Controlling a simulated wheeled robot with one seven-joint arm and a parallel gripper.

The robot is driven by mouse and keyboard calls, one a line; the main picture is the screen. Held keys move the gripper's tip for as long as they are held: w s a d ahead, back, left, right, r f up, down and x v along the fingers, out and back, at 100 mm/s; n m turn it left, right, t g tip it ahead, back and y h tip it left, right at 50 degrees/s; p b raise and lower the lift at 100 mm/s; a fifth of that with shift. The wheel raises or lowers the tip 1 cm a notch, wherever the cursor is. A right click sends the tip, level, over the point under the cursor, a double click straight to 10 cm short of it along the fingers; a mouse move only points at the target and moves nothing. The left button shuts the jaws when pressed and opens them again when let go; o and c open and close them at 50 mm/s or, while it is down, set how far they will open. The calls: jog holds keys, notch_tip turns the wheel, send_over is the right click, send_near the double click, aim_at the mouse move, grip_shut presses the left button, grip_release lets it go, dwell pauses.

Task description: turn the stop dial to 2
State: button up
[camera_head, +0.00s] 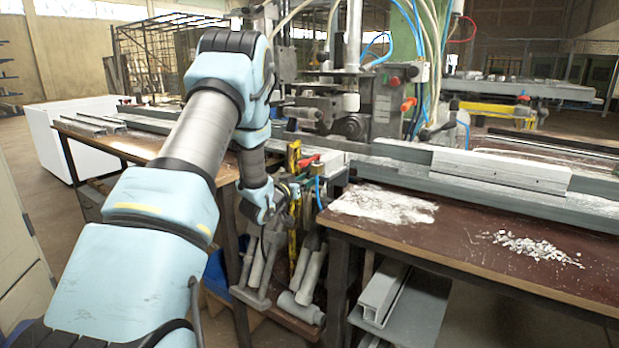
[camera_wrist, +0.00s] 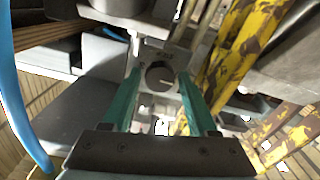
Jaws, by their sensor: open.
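The stop dial (camera_wrist: 158,74) shows in the wrist view as a dark round knob on a grey plate (camera_wrist: 160,54). Small dark marks are on the plate above it, too small to read. A short light line on the knob points to the right and slightly down. My gripper (camera_wrist: 160,82) is open, its two green fingers on either side of the dial in the picture; I cannot tell whether they touch it. In the head view my gripper (camera_head: 290,189) is at the bench's front, beside the yellow post; the dial cannot be made out there.
A worn yellow post (camera_wrist: 236,55) stands close right of the fingers. A blue hose (camera_wrist: 22,105) hangs at left. In the head view, a red lever (camera_head: 309,161) is just above my gripper, and the brown bench top (camera_head: 440,230) with metal chips lies to the right.

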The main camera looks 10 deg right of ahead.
jog(key=shift+w+d, duration=0.15)
grip_shut()
dwell(0.4)
